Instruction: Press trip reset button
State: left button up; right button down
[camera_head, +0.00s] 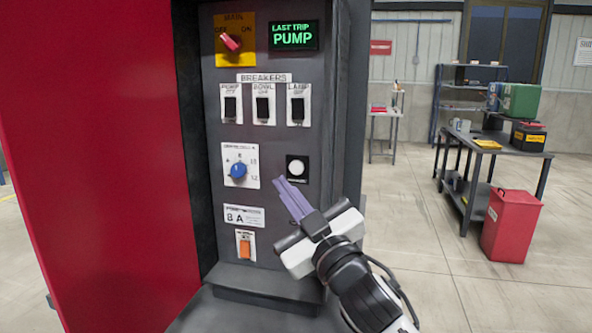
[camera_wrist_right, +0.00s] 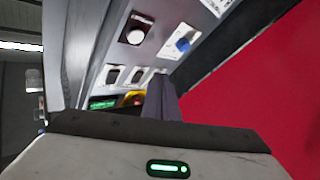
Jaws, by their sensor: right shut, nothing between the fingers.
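A round white push button (camera_head: 297,168) on a black square base sits on the right side of the grey control panel (camera_head: 268,145). No reset label is readable on it. It also shows in the right wrist view (camera_wrist_right: 135,37), up and left of my fingers. My right gripper (camera_head: 280,183) is shut and empty, its purple fingers pointing up and left. Its tips are just below and left of the button in the head view, and appear apart from it. A green display (camera_head: 293,36) reads "LAST TRIP PUMP". My left gripper is not in view.
Near the button are a blue selector knob (camera_head: 238,171), three black breaker switches (camera_head: 263,107), a red main switch (camera_head: 231,42) and an orange rocker (camera_head: 245,248). A red cabinet side (camera_head: 95,150) stands left.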

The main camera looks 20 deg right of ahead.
aim_at(296, 168)
jog(key=w+d, duration=0.4)
jog(key=w, duration=0.1)
jog(key=shift+w, duration=0.35)
dwell(0.8)
dwell(1.0)
jog(key=shift+w+d, duration=0.2)
jog(key=shift+w, duration=0.1)
